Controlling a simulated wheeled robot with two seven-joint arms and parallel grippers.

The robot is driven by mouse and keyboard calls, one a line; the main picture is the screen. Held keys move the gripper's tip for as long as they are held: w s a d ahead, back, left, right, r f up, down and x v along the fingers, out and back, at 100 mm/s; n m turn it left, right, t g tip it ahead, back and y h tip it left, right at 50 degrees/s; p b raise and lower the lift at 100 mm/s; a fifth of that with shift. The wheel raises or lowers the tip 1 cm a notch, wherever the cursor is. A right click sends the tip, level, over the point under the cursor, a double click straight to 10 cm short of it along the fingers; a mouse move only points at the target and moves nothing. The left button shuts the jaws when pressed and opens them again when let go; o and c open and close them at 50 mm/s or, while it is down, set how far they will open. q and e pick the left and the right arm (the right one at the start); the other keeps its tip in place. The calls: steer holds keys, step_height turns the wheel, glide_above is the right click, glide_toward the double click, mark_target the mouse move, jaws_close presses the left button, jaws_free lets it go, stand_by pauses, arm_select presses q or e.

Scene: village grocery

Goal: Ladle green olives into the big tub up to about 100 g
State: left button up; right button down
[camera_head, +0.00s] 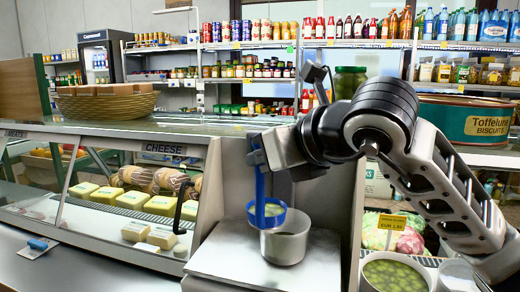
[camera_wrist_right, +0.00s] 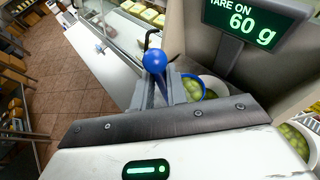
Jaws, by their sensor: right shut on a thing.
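A blue ladle (camera_head: 260,190) hangs upright from my right gripper (camera_head: 257,153), which is shut on its handle. The ladle's bowl, with green olives in it, overlaps the upper left rim of the big tub (camera_head: 287,247); I cannot tell whether they touch. In the right wrist view the ladle handle (camera_wrist_right: 154,61) stands between the fingers (camera_wrist_right: 163,92), and the olives (camera_wrist_right: 191,90) show in the bowl. The tub's rim (camera_wrist_right: 216,87) is partly hidden behind it. A container of green olives (camera_head: 393,275) stands at the lower right. My left gripper is out of view.
The tub stands on a pale weighing platform (camera_head: 235,262). The scale display (camera_wrist_right: 245,28) reads "TARE ON 60 g". A glass cheese case (camera_head: 120,205) is at left, a silver panel (camera_head: 345,215) stands beside the tub, and a dark green jar (camera_head: 350,82) is behind my arm.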

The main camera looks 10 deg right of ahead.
steer(key=w+d+m+y, duration=0.3)
steer(key=d+m, duration=0.1)
steer(key=d, duration=0.2)
steer(key=w+d+f+m+g+y, duration=0.1)
steer(key=w+d+m+y, duration=0.2)
steer(key=d, duration=0.3)
steer(key=shift+w+d+f+m+g, duration=0.15)
steer(key=shift+w+d+m+g, duration=0.15)
steer(key=shift+w+m, duration=0.3)
stand_by(0.8)
